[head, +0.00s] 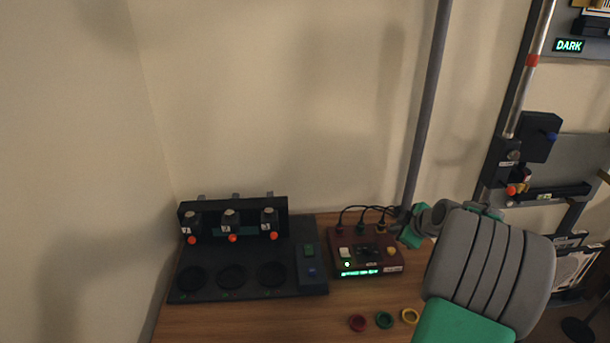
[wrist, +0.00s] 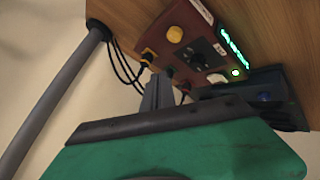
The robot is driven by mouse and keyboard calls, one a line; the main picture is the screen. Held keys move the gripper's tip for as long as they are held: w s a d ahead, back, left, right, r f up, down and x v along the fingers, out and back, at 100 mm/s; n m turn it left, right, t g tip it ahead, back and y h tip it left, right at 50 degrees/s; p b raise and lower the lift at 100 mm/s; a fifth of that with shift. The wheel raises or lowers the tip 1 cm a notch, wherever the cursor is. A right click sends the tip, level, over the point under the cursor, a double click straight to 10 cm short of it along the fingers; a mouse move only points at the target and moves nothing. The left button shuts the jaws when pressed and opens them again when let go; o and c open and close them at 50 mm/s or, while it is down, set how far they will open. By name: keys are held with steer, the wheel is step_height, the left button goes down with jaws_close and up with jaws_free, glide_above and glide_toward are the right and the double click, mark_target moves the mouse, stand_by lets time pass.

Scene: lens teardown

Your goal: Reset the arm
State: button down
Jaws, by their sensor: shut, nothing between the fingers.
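My gripper shows in the wrist view as a narrow grey pair of fingers (wrist: 157,92), pressed together with nothing between them. Its green and dark housing fills the lower part of that view. The fingers point toward a dark red control box (wrist: 185,45), and I cannot tell the exact gap. In the head view my grey and green arm comes up from the lower right, beside the same red box (head: 365,262). The fingers cannot be made out there.
A grey pole (head: 427,110) rises close by my arm. A black station (head: 245,285) with several numbered units stands at the left of the wooden table (head: 250,325). Red, green and yellow rings (head: 384,320) lie at its front. A rack (head: 580,160) with a "DARK" sign stands at right.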

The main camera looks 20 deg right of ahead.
steer(key=s+a+r+m+g+y, duration=0.1)
steer(key=a+r+m+g, duration=0.15)
steer(key=a, duration=1.75)
steer(key=s+a+m+g, duration=0.3)
steer(key=s+a+m, duration=0.2)
steer(key=s+a, duration=1)
steer(key=shift+s, duration=0.45)
steer(key=shift+a+r, duration=0.1)
steer(key=shift+r, duration=0.05)
